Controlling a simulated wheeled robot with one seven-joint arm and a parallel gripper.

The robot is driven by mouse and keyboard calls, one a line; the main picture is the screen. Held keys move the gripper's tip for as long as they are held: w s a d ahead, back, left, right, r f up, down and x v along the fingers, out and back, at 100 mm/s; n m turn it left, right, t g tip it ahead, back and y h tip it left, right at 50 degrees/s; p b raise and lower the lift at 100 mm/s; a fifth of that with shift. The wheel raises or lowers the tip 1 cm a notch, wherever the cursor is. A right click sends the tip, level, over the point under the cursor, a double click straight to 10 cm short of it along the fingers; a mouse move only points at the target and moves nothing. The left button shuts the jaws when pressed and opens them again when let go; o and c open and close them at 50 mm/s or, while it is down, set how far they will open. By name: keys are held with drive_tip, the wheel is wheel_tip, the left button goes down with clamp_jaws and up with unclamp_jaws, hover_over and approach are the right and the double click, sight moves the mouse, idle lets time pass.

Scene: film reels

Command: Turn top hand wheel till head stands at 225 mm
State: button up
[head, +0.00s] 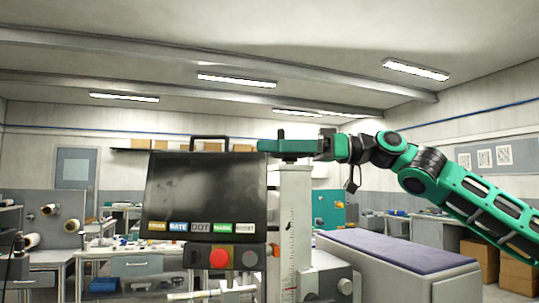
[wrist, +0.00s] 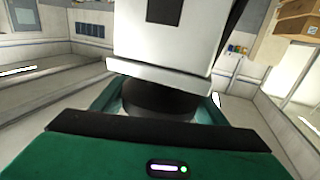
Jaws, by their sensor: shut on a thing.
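A pale upright column (head: 296,215) with a scale on its face stands right of the dark screen. The scale's marks are too small to read. A dark round hand wheel (wrist: 160,100) sits at the column's top, and a thin dark part of it shows under my gripper in the head view (head: 289,159). My gripper (head: 288,146) lies level over the column top. In the wrist view its green fingers are on both sides of the wheel, shut on it. A grey block with knobs (head: 326,282) is low beside the column; I cannot tell whether it is the head.
A dark screen (head: 205,190) with a handle and coloured labels stands left of the column, with a red button (head: 219,258) below. A long bench with a purple top (head: 400,248) is at right. Cardboard boxes (head: 518,275) stand at far right. Work tables line the back left.

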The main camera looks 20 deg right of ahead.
drive_tip(key=shift+w+d+m+t, duration=0.1)
drive_tip(key=shift+w+m+t, duration=0.05)
drive_tip(key=shift+m+t, duration=0.15)
drive_tip(key=shift+w+d+m+t+h, duration=0.2)
drive_tip(key=shift+m+t+h, duration=0.55)
drive_tip(key=shift+t, duration=0.3)
drive_tip(key=shift+w+d+m+t+h, duration=0.15)
drive_tip(key=shift+w+m+t+h, duration=0.1)
drive_tip(key=shift+m+t+h, duration=0.7)
drive_tip(key=shift+w+d+m+t+h, duration=0.2)
drive_tip(key=shift+m+t+h, duration=0.3)
drive_tip(key=shift+t, duration=0.7)
drive_tip(key=shift+w+d+m+t+h, duration=0.1)
drive_tip(key=shift+d+m+t+h, duration=0.05)
drive_tip(key=shift+m+t+h, duration=0.6)
drive_tip(key=shift+w+d+m+t+h, duration=0.15)
drive_tip(key=shift+m+t+h, duration=0.4)
drive_tip(key=shift+m+h, duration=0.3)
drive_tip(key=shift+d+r+m+t+h, duration=0.1)
drive_tip(key=shift+m+t+h, duration=0.3)
drive_tip(key=shift+h, duration=0.4)
drive_tip(key=o, duration=1.1)
drive_tip(key=shift+c, duration=0.2)
